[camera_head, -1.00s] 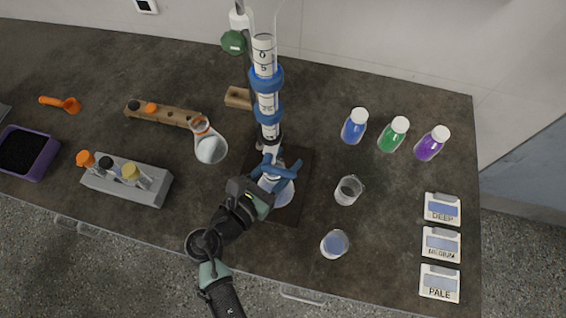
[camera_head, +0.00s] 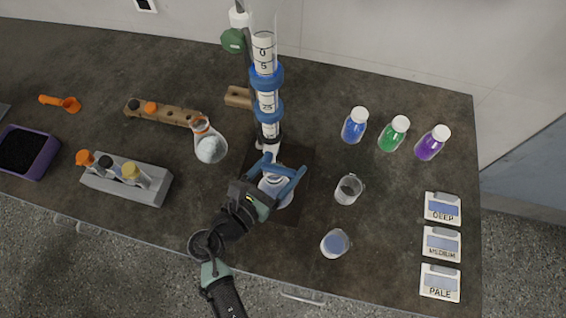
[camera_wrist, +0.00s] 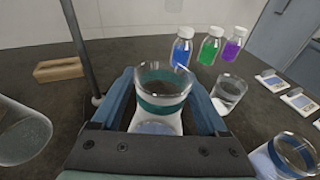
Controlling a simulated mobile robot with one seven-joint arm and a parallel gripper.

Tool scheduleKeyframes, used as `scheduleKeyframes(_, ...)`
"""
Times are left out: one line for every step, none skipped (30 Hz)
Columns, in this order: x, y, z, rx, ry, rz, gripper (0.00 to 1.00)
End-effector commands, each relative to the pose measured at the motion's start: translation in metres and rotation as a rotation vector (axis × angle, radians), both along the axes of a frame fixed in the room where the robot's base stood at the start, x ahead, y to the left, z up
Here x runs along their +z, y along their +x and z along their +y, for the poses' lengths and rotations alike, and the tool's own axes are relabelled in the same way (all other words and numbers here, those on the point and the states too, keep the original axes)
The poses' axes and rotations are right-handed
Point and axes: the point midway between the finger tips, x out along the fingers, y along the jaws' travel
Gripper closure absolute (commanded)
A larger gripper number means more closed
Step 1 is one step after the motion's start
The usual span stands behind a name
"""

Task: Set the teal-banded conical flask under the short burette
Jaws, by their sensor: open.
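The teal-banded conical flask (camera_wrist: 161,92) stands between the two blue fingers of my gripper (camera_wrist: 165,105) in the wrist view; its teal band and glass rim show. In the head view the flask (camera_head: 279,193) is on the dark base plate below the burette, partly hidden by my gripper (camera_head: 282,172). My gripper is open, with gaps beside the flask. The burette (camera_head: 266,100) with blue clamps hangs above on its stand. Whether the flask is exactly under the tip, I cannot tell.
Another conical flask with an orange band (camera_head: 208,145) stands to the left.

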Motion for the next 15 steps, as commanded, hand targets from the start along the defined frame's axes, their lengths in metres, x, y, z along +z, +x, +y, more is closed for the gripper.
scheduleKeyframes(0.0, 0.0, 0.0, 0.0, 0.0, 0.0, 0.23)
scheduleKeyframes(0.001, 0.0, 0.0, 0.0, 0.0, 0.0, 0.23)
scheduleKeyframes(0.003, 0.0, 0.0, 0.0, 0.0, 0.0, 0.23)
scheduleKeyframes(0.004, -0.001, 0.001, 0.001, 0.0, 0.0, 0.23)
scheduleKeyframes(0.003, -0.003, 0.003, 0.002, 0.0, 0.0, 0.23)
scheduleKeyframes(0.004, -0.007, 0.006, 0.003, 0.0, 0.0, 0.23)
scheduleKeyframes(0.004, -0.01, 0.009, 0.003, 0.0, 0.0, 0.23)
scheduleKeyframes(0.005, -0.014, 0.012, 0.003, 0.0, 0.002, 0.23)
scheduleKeyframes(0.007, -0.02, 0.017, 0.003, 0.0, 0.001, 0.23)
scheduleKeyframes(0.008, -0.025, 0.022, 0.004, 0.001, 0.002, 0.23)
scheduleKeyframes(0.009, -0.029, 0.026, 0.005, 0.001, 0.001, 0.23)
scheduleKeyframes(0.01, -0.036, 0.032, 0.005, 0.001, 0.001, 0.23)
scheduleKeyframes(0.012, -0.041, 0.036, 0.004, 0.001, 0.0, 0.23)
scheduleKeyframes(0.013, -0.046, 0.04, 0.005, 0.001, 0.0, 0.23)
scheduleKeyframes(0.015, -0.053, 0.046, 0.004, 0.001, 0.001, 0.23)
